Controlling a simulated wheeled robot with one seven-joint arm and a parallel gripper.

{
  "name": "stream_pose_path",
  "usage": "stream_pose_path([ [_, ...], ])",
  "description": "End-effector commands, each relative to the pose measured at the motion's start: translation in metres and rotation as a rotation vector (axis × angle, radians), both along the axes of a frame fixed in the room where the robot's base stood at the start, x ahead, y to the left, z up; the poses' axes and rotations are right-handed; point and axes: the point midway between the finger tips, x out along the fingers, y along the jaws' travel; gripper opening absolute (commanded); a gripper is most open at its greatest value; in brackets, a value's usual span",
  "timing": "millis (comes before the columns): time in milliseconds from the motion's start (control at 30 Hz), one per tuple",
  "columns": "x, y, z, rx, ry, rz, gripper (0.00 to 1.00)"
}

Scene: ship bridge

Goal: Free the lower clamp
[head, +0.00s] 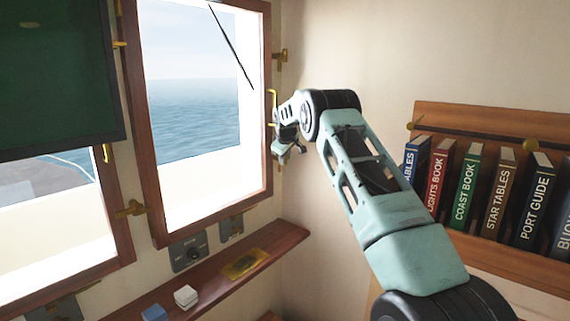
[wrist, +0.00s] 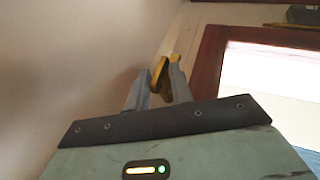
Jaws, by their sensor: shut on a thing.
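The window (head: 200,110) has a dark wooden frame, and the sea shows through it. A brass upper clamp (head: 280,55) sits on its right side. My gripper (head: 280,148) is at the right edge of the frame, below that clamp. In the wrist view my gripper (wrist: 160,88) is shut on a brass piece, the lower clamp (wrist: 158,70). The fingers hide part of it, and its exact turn is hard to tell. In the head view my gripper and wrist largely hide this clamp. A brass handle (head: 272,95) shows on the frame just above my gripper.
A wooden ledge (head: 215,270) runs below the window, with a brass plate (head: 244,264) and small boxes (head: 186,296) on it. A bookshelf (head: 490,120) with several books stands at the right, near my arm. A dark green board (head: 55,75) hangs at upper left.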

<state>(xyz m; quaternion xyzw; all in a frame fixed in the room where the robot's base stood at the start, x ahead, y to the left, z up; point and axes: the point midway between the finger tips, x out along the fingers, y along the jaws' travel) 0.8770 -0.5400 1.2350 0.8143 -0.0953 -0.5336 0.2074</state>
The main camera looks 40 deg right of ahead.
Motion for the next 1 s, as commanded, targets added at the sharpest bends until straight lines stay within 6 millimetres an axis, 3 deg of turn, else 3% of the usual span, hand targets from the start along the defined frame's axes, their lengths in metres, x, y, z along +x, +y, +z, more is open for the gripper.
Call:
stream_pose_path([
  [33, 0.0, 0.003, -0.009, -0.012, 0.003, 0.004, 0.0],
  [367, 0.0, 0.003, -0.005, -0.028, 0.004, 0.002, 0.01],
  [400, 0.0, 0.003, -0.006, -0.028, 0.004, 0.002, 0.29],
  [467, 0.0, 0.003, -0.005, -0.028, 0.003, 0.003, 0.41],
  [833, -0.002, 0.003, 0.001, -0.031, -0.002, 0.001, 0.41],
  [1000, -0.011, 0.013, 0.019, -0.032, -0.004, 0.001, 0.41],
])
